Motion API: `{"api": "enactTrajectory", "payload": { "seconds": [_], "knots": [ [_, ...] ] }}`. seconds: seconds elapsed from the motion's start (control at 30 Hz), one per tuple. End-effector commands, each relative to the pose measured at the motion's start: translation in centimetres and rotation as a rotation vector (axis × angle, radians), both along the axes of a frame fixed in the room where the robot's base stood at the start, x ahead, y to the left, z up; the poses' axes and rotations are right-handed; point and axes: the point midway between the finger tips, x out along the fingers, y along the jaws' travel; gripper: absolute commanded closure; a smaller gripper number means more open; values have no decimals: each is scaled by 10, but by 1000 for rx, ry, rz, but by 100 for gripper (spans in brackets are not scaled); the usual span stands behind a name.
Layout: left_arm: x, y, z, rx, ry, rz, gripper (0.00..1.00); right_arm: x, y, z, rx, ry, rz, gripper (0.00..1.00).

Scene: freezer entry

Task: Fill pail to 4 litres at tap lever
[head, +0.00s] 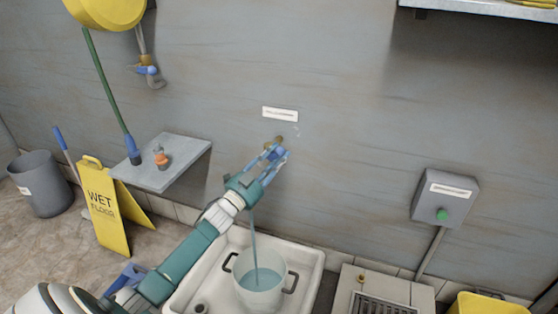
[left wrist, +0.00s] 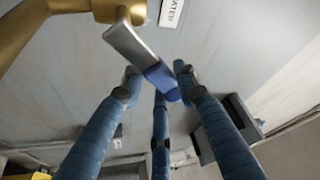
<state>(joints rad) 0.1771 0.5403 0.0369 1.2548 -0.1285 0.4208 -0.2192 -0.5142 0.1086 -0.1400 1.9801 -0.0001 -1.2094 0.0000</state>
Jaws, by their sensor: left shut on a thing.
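The brass tap (head: 279,139) sticks out of the wall above the sink; its body also shows in the left wrist view (left wrist: 25,30). Its grey lever (left wrist: 130,45) has a blue tip that sits among my blue fingers. My left gripper (head: 274,152) is shut on this lever tip, and it also shows in the left wrist view (left wrist: 160,85). A stream of water (head: 254,240) falls from behind my gripper into the pale, see-through pail (head: 258,301) with dark side handles. Bluish water stands in the pail. I cannot read any level mark. My right gripper is out of view.
The pail stands in a white sink (head: 305,255). A grey wall shelf (head: 180,170) holds a small orange item. A yellow wet-floor sign (head: 103,205) and grey bin (head: 40,185) stand left. A grey box with a green button (head: 445,200) is on the right wall.

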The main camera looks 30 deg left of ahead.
Motion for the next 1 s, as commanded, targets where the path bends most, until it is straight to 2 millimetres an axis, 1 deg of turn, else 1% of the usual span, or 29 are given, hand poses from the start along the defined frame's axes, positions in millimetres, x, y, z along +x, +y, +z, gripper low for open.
{"api": "enactTrajectory", "payload": {
  "seconds": [0.03,0.17,0.33,0.5,0.83,0.87,0.9,0.93,1.0],
  "knots": [
    [-1,4,-3,-31,3,7,100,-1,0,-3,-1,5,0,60],
    [-1,6,0,-87,-9,7,100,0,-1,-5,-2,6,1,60],
    [-2,8,1,-132,-19,7,100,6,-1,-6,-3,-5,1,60],
    [-2,9,2,-148,-23,7,100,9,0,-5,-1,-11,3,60],
    [-2,9,1,-150,-22,6,100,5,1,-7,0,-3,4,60],
    [-2,9,0,-149,-21,7,68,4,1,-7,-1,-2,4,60],
    [-2,9,0,-149,-21,7,60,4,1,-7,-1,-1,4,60],
    [-2,8,1,-149,-22,6,54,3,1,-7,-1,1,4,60],
    [-2,8,2,-149,-24,5,52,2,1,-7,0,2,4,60]
  ]
}}
